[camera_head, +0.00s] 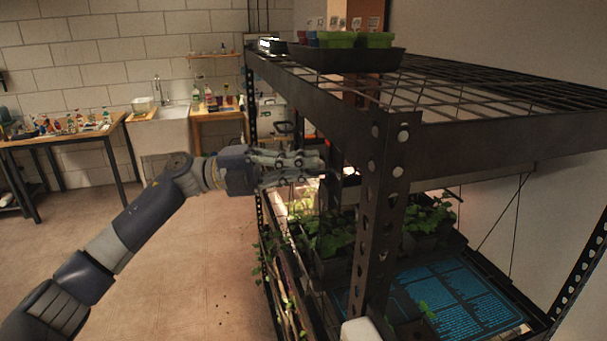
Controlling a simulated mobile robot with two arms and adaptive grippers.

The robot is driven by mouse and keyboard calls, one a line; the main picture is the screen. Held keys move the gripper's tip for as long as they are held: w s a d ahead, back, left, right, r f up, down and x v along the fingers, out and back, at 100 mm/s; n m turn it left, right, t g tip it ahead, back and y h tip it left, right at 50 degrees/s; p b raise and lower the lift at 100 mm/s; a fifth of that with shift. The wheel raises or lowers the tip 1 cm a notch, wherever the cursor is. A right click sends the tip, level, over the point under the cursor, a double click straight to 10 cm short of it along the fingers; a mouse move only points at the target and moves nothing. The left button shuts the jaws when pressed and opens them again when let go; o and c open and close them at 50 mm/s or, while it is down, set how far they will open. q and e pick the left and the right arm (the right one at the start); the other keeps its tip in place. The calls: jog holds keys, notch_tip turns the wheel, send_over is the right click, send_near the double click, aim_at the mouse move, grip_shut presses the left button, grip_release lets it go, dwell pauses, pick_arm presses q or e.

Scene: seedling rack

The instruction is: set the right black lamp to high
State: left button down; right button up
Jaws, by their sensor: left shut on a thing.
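My left gripper (322,163) reaches in from the left, just under the top shelf of the rack. Its fingers are closed together at a small dark part on a black housing (345,187), which looks like a lamp under the shelf. The rack's front post (379,210) hides much of this housing. The lamp's setting cannot be read from here. A bright glow falls on the plants below and left of it.
The metal rack's top shelf (350,105) carries a black tray (345,60) with green pots. Leafy seedlings (328,232) and a blue printed mat (430,290) lie on the lower shelf. The floor (180,270) at left is open. A sink (163,125) and cluttered tables stand behind.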

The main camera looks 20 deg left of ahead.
pick_arm(q)
jog(key=shift+a+r, duration=0.1)
jog(key=shift+r, duration=0.3)
jog(key=c, duration=1.8)
grip_release()
jog(key=shift+o, duration=0.2)
jog(key=shift+f, duration=0.15)
jog(key=v, duration=1.2)
jog(key=shift+f, duration=0.1)
